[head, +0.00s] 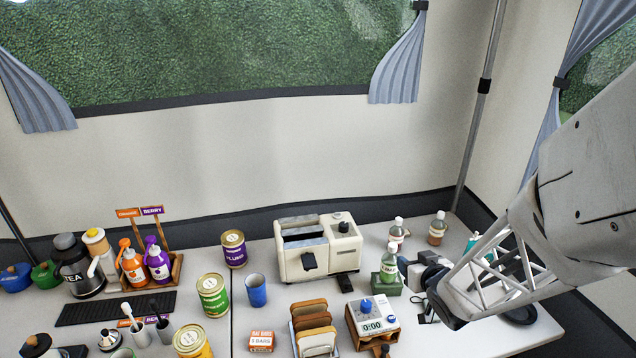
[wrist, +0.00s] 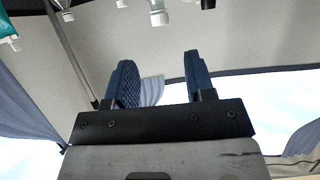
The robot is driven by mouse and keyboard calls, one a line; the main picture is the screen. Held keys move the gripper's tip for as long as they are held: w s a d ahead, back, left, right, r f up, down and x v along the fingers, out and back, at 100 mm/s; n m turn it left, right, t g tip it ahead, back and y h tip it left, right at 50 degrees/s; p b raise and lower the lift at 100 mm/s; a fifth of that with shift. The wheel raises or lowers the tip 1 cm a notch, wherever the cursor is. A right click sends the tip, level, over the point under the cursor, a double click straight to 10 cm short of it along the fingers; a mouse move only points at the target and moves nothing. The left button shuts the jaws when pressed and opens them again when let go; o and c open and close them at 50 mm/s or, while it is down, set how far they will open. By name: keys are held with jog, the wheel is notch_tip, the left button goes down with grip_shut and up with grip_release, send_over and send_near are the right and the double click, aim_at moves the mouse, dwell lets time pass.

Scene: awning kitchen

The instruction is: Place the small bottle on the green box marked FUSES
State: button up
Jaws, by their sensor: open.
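A small bottle (head: 389,262) with a white cap and green label stands upright on a green box (head: 386,286) right of the toaster in the head view. No lettering on the box is readable. My gripper (head: 408,270) is just right of this bottle. In the wrist view my gripper (wrist: 162,82) has its two blue fingers apart with nothing between them. A white-capped bottle (wrist: 158,14) shows at the top edge there, beyond the fingertips. The head view does not show clearly whether a finger touches the bottle.
Two more small bottles (head: 397,231) (head: 437,229) stand behind the green box. A cream toaster (head: 318,250) is to its left. A timer on a wooden box (head: 372,318) stands in front. Cans and a blue cup (head: 256,291) are farther left.

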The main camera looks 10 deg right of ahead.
jog(key=shift+r, duration=0.15)
jog(key=s+a+r+g, duration=1.1)
jog(key=s+a+r, duration=0.5)
jog(key=s+a, duration=0.1)
jog(key=shift+s+a+r, duration=0.3)
jog(key=shift+s+r, duration=0.05)
jog(key=shift+s, duration=0.45)
